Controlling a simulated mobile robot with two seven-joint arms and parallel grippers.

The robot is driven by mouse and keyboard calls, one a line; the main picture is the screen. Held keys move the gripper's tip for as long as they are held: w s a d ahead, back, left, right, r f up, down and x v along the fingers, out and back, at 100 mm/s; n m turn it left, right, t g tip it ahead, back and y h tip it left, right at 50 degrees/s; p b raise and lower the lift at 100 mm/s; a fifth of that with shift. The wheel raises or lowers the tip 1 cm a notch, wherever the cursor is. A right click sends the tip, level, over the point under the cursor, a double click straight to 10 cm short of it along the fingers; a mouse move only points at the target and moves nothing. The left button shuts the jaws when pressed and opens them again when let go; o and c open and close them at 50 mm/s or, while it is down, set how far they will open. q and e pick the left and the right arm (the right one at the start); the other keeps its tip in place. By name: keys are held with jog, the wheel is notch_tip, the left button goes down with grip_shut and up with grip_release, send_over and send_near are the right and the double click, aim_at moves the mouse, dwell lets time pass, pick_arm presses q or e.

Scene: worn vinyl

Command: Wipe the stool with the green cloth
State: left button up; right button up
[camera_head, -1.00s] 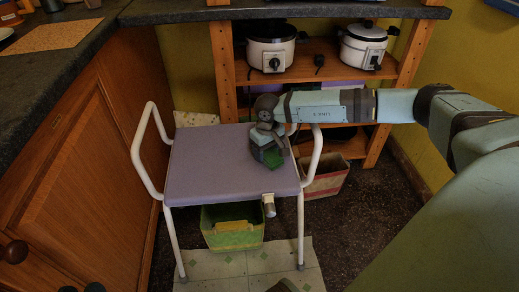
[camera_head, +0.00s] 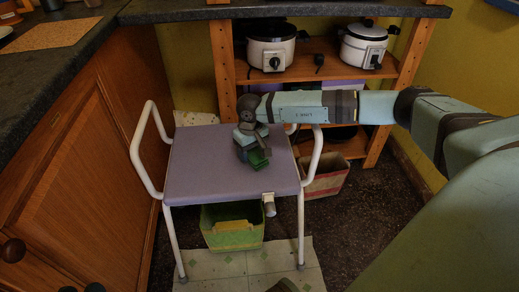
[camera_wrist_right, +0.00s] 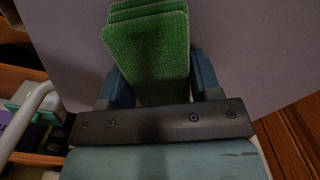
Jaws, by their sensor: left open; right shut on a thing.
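The stool (camera_head: 205,180) has a flat lilac seat and white tubular legs and side arms. Its seat also fills much of the right wrist view (camera_wrist_right: 270,50). The green cloth (camera_head: 259,159) is over the right half of the seat, toward the middle. In the wrist view the cloth (camera_wrist_right: 148,50) is a folded, layered pad between the two blue fingers. My right gripper (camera_head: 250,154) is shut on the cloth and points down; cloth and seat appear to touch.
A yellow-green bin (camera_head: 232,236) stands under the stool, and a striped box (camera_head: 327,178) to its right. A wooden cabinet (camera_head: 90,175) is close on the left. A shelf (camera_head: 340,74) with cookers stands behind. The left half of the seat is bare.

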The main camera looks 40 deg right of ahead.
aim_at(229, 159)
jog(key=shift+w+a, duration=0.25)
jog(key=shift+a, duration=0.2)
jog(key=shift+w+a+f+b, duration=0.1)
jog(key=shift+w+a+b, duration=0.1)
jog(key=shift+w+a, duration=0.45)
jog(key=shift+w+a+b, duration=0.2)
jog(key=shift+w+a, duration=0.1)
jog(key=shift+a, duration=0.55)
jog(key=shift+w+a+b, duration=0.15)
jog(key=shift+w+a, duration=0.2)
jog(key=shift+a, duration=0.25)
jog(key=shift+w+a+b, duration=0.15)
jog(key=shift+w+a, duration=0.2)
jog(key=shift+a, duration=0.2)
notch_tip(229, 159, up, 7)
jog(key=p, duration=0.4)
